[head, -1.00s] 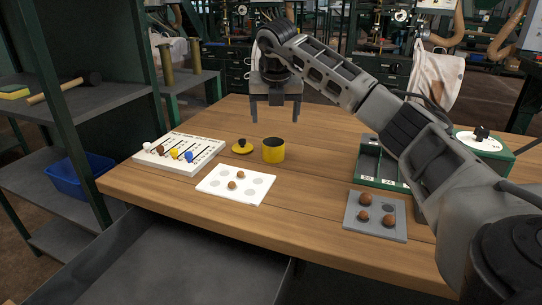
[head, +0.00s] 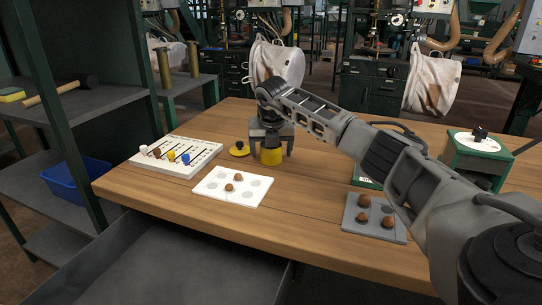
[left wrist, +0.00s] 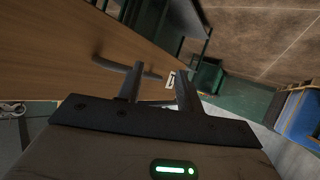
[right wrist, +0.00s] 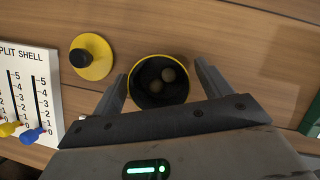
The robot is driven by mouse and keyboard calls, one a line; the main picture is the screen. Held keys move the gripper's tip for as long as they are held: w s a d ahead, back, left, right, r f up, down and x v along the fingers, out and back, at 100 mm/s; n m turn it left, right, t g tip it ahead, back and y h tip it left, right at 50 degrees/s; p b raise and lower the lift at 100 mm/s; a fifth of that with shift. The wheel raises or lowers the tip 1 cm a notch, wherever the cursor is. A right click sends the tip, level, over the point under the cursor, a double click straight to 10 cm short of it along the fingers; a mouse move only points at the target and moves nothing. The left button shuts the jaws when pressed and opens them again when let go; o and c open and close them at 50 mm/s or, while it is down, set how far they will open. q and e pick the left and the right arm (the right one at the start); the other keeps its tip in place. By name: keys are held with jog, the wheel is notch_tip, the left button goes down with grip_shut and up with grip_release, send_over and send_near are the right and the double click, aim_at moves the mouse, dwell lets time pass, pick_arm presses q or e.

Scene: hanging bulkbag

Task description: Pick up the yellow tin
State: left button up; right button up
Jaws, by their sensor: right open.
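The yellow tin (head: 271,156) stands upright on the wooden table, between the fingers of my right gripper (head: 270,150), which has come down around it. My right gripper (right wrist: 162,85) is open, one finger on each side of the tin; I cannot tell if either finger touches. The tin's yellow lid (head: 239,149) with a black knob lies left of the tin. My left gripper (left wrist: 158,85) is open and empty, low beside a wooden surface.
A white board with coloured sliders (head: 177,156) lies left of the lid. A white tray (head: 233,187) with brown balls is in front. A grey tray (head: 375,218) with brown balls and a green dial box (head: 476,152) are to the right.

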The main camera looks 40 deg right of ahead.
jog(key=c, duration=1.1)
jog(key=shift+r, duration=0.1)
jog(key=shift+c, duration=0.6)
